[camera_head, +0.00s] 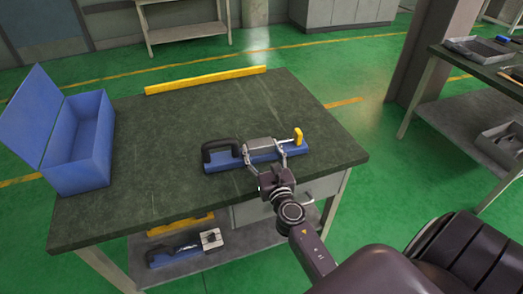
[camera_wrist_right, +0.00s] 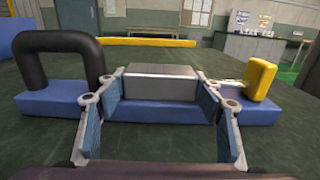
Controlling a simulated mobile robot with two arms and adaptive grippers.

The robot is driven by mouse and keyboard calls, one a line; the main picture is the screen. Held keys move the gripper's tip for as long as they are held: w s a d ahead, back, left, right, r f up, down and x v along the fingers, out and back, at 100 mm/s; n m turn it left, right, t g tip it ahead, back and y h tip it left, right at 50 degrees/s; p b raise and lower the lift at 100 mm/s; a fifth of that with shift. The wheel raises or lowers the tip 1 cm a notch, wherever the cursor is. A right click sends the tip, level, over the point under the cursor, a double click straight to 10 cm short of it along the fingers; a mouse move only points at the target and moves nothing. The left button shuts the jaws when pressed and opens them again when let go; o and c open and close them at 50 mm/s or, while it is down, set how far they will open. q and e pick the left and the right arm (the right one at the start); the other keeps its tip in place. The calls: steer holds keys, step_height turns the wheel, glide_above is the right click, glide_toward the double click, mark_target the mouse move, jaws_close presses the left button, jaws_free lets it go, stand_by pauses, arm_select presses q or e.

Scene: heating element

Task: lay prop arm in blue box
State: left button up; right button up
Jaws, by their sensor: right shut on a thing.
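The prop arm (camera_head: 226,163) lies on the dark green table top (camera_head: 130,207). It is a blue bar with a black loop handle at its left end, a grey metal block in the middle and an upright yellow knob at its right end. My right gripper (camera_head: 264,158) is shut on the grey block, one finger on each side. In the right wrist view the prop arm (camera_wrist_right: 58,97) spans the picture, with the gripper (camera_wrist_right: 161,92) around its block. The blue box (camera_head: 84,180) stands at the table's left edge, lid open, inside apparently empty. My left gripper is out of view.
A yellow bar (camera_head: 206,80) lies along the table's far edge. The table between the box and the prop arm is clear. A lower shelf (camera_head: 196,260) holds another blue tool.

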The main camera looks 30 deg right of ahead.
steer(key=o, duration=1.9)
steer(key=shift+f, duration=0.1)
